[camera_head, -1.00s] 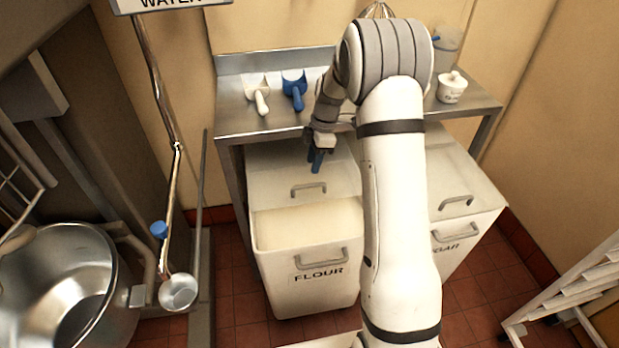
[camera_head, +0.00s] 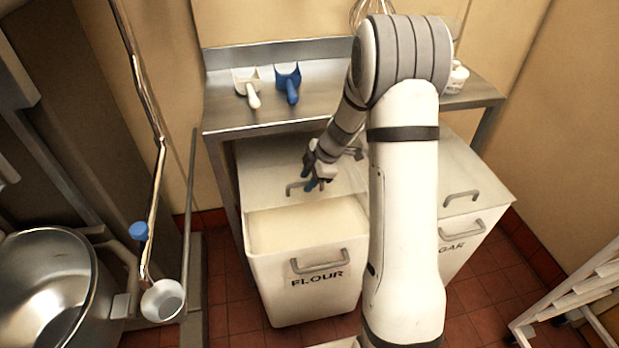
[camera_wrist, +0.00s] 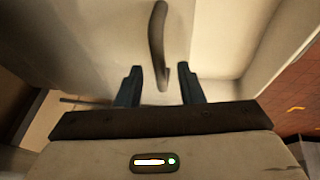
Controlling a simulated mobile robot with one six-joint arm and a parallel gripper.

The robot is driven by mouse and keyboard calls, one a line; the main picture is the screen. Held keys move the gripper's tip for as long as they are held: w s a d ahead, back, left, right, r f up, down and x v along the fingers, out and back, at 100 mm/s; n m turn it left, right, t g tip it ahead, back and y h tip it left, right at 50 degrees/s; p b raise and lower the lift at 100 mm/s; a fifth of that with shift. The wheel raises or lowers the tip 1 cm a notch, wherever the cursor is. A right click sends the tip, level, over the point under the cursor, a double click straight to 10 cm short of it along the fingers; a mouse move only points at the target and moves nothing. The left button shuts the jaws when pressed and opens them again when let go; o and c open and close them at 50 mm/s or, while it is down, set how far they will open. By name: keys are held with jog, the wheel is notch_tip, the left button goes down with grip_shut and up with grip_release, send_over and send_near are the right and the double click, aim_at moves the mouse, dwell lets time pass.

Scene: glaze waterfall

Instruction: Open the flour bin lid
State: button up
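The flour bin (camera_head: 310,287) is a white bin labelled FLOUR under the steel table. Its pale lid (camera_head: 270,160) covers the back part, and pale flour (camera_head: 305,225) shows at the open front. A grey lid handle (camera_head: 291,189) stands near the lid's front edge. My gripper (camera_head: 314,184) is low over the lid at the handle's right end. In the wrist view the handle (camera_wrist: 157,40) runs lengthwise, with its near end between the two dark, parted fingertips (camera_wrist: 160,82). A gap shows on both sides of it, and nothing is gripped.
A sugar bin (camera_head: 470,220) stands at the right, partly behind my arm. A white scoop (camera_head: 250,92) and a blue scoop (camera_head: 289,84) lie on the steel table (camera_head: 225,118), whose edge overhangs the bins' back. A steel pot (camera_head: 45,285) is at the left, a white rack (camera_head: 570,305) at the right.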

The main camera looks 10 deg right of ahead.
jog(key=shift+f, duration=0.1)
grip_shut()
dwell(0.3)
